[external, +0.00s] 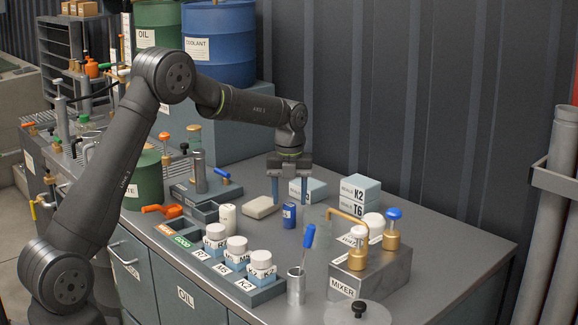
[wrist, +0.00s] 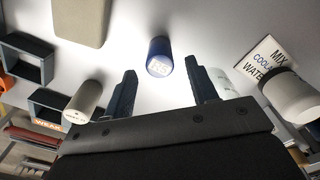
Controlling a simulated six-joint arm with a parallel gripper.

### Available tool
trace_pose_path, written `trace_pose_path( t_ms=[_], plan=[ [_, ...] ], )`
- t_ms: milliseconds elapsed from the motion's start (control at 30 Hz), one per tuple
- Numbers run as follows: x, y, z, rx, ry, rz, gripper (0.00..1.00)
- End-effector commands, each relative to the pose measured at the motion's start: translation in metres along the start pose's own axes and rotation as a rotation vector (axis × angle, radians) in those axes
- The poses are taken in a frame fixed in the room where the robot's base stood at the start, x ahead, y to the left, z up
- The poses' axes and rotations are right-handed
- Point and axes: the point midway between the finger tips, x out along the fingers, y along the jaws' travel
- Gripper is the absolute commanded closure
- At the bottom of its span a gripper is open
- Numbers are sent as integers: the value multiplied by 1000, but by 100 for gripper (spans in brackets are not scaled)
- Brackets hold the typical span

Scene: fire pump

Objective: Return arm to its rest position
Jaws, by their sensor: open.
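My gripper (external: 290,188) is open and empty above the grey bench, with its fingers pointing down. In the wrist view the two fingers of my gripper (wrist: 165,90) stand apart with nothing between them. A small blue can (external: 289,215) stands on the bench close to the fingers in the picture; in the wrist view the blue can (wrist: 159,56) lies beyond the fingertips, apart from them. My arm is bent at the elbow and reaches over the bench from the left.
A rack (external: 245,290) holds several white-capped bottles in front. A beige block (external: 261,207) and a cream cylinder (external: 225,218) stand nearby. The mixer (external: 372,275) is at right, beside a cup (external: 296,289) with a blue-handled tool. Labelled boxes (external: 360,188) stand near the back wall.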

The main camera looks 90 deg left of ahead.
Motion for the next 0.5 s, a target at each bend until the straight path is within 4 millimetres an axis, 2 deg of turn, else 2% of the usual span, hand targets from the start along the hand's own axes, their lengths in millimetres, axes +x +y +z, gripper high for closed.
trace_pose_path(
  t_ms=[33,333,500],
  plan=[
    [-12,0,1,0,-3,-3,47],
    [-72,0,0,0,-4,-3,47],
    [-32,0,-1,0,4,3,47]
  ],
)
